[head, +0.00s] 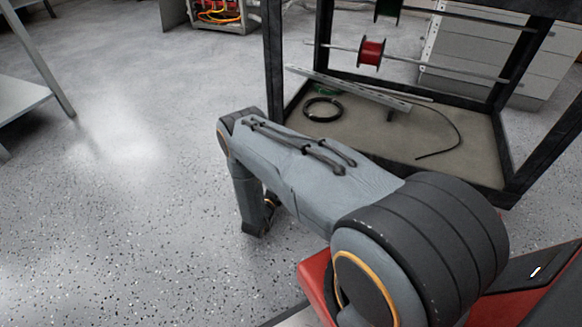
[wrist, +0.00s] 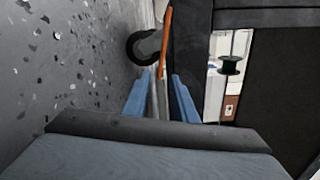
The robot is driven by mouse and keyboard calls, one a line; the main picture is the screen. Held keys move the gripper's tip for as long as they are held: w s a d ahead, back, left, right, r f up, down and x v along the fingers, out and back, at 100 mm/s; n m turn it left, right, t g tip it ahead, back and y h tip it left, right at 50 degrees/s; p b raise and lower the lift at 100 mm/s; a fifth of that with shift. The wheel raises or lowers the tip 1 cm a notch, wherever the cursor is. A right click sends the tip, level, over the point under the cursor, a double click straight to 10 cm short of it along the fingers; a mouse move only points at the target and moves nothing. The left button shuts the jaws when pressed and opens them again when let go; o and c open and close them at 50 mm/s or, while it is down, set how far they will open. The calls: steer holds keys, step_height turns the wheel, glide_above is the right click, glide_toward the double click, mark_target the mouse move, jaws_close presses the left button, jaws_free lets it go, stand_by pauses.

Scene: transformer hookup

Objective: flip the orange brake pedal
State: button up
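The orange brake pedal (wrist: 166,38) shows in the wrist view as a thin, edge-on strip beside a dark caster wheel (wrist: 146,47). My gripper (wrist: 162,76) has two blue fingers, spread apart. The lower end of the pedal strip appears just ahead of the gap between the fingertips. I cannot tell whether either finger touches it. A greyish strip shows between the fingers below the pedal; I cannot tell what it is. In the head view my arm hides the pedal, and the fingers cannot be made out.
A black-framed rack (head: 273,60) stands right of my arm, with a red spool (head: 371,52) on a rod. Its lower shelf (head: 440,150) holds cable and a metal bar. A table (head: 22,95) stands at far left. The speckled floor (head: 130,200) between is clear.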

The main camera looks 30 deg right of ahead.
steer(key=b+x, duration=0.2)
steer(key=x, duration=0.4)
steer(key=shift+w+d, duration=0.15)
steer(key=shift+d, duration=0.05)
jaws_close()
